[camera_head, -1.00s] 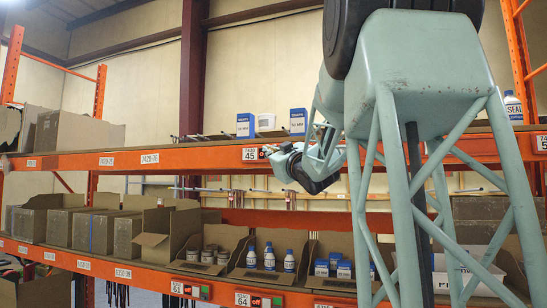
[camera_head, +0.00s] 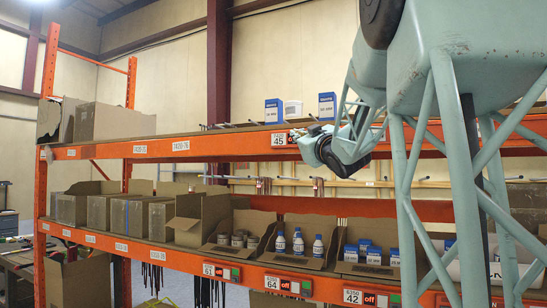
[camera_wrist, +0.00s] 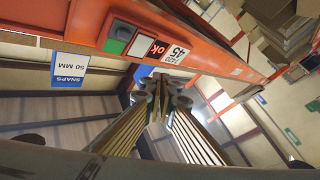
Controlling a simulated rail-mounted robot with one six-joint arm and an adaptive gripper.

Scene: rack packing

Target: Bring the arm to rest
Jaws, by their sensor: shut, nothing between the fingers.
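My arm's light green frame links fill the right of the head view, with a dark wrist joint (camera_head: 338,152) in front of the upper shelf's orange beam, right of the label 45. In the wrist view my gripper (camera_wrist: 166,92) is shut and holds nothing. Its fingers show long striped sides that converge at dark tips. The orange beam with a green, white and red indicator panel (camera_wrist: 136,40) and the label 45 lies close above the fingertips in that view. In the head view the fingers are too small to make out clearly.
The orange rack (camera_head: 190,148) stands across the scene. Its upper shelf holds blue and white boxes (camera_head: 327,106) and cardboard cartons (camera_head: 110,121). The lower shelf holds open cartons (camera_head: 200,220), tins, white bottles (camera_head: 298,243) and small blue boxes (camera_head: 373,255).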

